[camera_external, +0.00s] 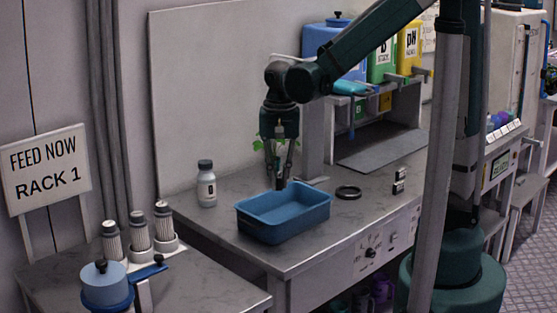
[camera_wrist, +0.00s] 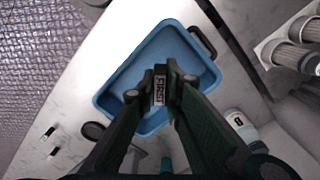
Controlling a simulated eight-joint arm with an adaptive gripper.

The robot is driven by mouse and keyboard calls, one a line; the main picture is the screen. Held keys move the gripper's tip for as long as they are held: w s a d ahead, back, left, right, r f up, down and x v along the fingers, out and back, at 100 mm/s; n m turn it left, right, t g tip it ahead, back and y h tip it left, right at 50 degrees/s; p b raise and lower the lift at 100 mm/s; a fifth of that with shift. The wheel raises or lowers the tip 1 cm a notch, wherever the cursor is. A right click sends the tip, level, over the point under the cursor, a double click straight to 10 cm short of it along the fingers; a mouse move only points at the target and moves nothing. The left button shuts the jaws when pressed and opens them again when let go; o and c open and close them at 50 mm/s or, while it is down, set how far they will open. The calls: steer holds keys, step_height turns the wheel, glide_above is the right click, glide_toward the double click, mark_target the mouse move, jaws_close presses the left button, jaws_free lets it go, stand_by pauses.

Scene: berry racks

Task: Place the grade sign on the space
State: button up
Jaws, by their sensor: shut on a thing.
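My gripper (camera_external: 281,183) points straight down over the blue tray in the outside view. In the wrist view its fingers (camera_wrist: 160,88) are shut on a small dark sign with pale lettering (camera_wrist: 160,85), which I take to be the grade sign; its text is too small to read surely. The sign appears above the tray's inside, apart from its floor as far as I can tell. Two small black-and-white tags (camera_external: 399,181) stand on the bench at the right; they also show at the left of the wrist view (camera_wrist: 48,134). I cannot tell which spot is the space.
The blue tray (camera_external: 284,228) sits near the bench's front edge. A white bottle (camera_external: 206,188) stands left of it, a black ring (camera_external: 348,192) lies right. A shelf with coloured bins (camera_external: 383,62) is behind. Filters (camera_external: 138,232) stand front left. Bench around the ring is mostly clear.

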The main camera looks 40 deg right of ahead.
steer(key=s+a+n, duration=0.2)
steer(key=a+n, duration=0.3)
steer(key=a, duration=1)
steer(key=n+b, duration=0.1)
steer(key=n, duration=0.3)
glide_above(222, 297)
step_height(222, 297, down, 10)
steer(key=r, duration=0.1)
steer(key=shift+s+f, duration=0.1)
steer(key=shift+f, duration=0.8)
steer(key=shift+f, duration=0.1)
steer(key=shift+f+b, duration=0.6)
steer(key=shift+f, duration=2.2)
steer(key=shift+f, duration=0.1)
steer(key=shift+f+b, duration=0.35)
steer(key=shift+f, duration=1.65)
steer(key=shift+f, duration=0.2)
